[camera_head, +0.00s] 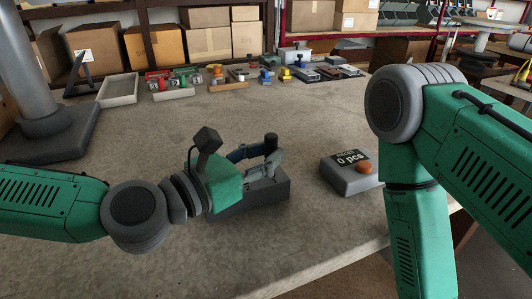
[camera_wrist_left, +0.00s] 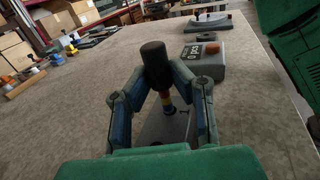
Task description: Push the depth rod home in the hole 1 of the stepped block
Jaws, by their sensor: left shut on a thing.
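My left gripper (camera_head: 270,156) is shut on the depth rod (camera_head: 271,139), just under its black knob, over the right part of the stepped block. The left wrist view shows the black knob of the rod (camera_wrist_left: 155,66) upright between the fingertips (camera_wrist_left: 160,84). Below the fingers its thin shaft shows yellow, red and blue bands. The dark grey stepped block (camera_head: 268,194) lies on the table, partly hidden by the gripper; its top shows lighter in the left wrist view (camera_wrist_left: 160,130). The shaft's lower end meets the block, but how deep it sits cannot be told. My right gripper is out of view.
A grey counter box (camera_head: 350,177) reading "0 pcs" with an orange button stands right of the block. A pale empty tray (camera_head: 118,90) and several small fixtures stand at the back. Cardboard boxes (camera_head: 208,43) line the shelf behind. The table's left middle is clear.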

